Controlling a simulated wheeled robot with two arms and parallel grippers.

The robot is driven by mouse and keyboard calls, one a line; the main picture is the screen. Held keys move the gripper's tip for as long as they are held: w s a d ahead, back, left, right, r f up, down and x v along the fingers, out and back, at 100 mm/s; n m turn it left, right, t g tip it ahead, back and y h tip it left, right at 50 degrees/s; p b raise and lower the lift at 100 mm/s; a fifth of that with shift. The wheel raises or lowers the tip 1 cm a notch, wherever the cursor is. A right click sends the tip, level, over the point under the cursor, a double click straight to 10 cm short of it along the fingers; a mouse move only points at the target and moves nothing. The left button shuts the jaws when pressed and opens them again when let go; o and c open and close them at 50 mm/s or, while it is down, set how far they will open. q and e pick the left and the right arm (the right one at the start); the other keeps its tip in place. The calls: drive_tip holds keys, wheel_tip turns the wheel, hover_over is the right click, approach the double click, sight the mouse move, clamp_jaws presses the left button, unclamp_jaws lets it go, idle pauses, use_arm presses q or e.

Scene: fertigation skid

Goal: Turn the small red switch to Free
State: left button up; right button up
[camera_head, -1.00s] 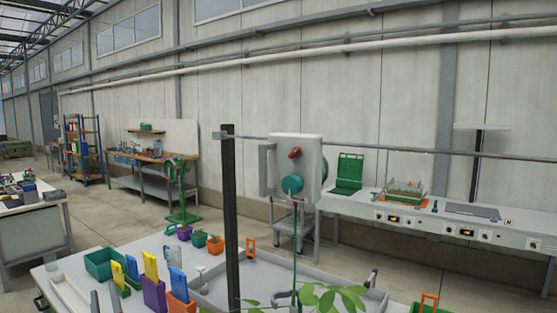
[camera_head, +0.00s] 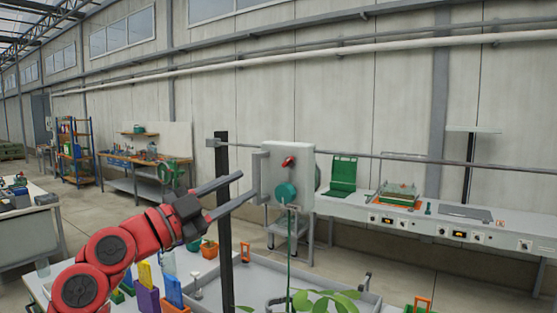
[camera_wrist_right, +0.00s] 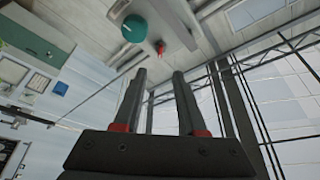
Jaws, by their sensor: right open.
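The fingers look apart from the switch. Any lettering by the switch is too small to read. My left gripper is not in view.
A dark upright post (camera_head: 223,240) stands beside the box's left side, close to my right gripper. A green plant (camera_head: 325,300) rises in front below. A horizontal rail (camera_head: 400,158) runs behind.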

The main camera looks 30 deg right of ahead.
sight(285, 163)
drive_tip(key=p+x, duration=0.3)
drive_tip(key=x, duration=0.7)
drive_tip(key=shift+w+d+r, duration=0.1)
drive_tip(key=shift+d, duration=0.2)
drive_tip(key=shift+c, duration=0.3)
clamp_jaws()
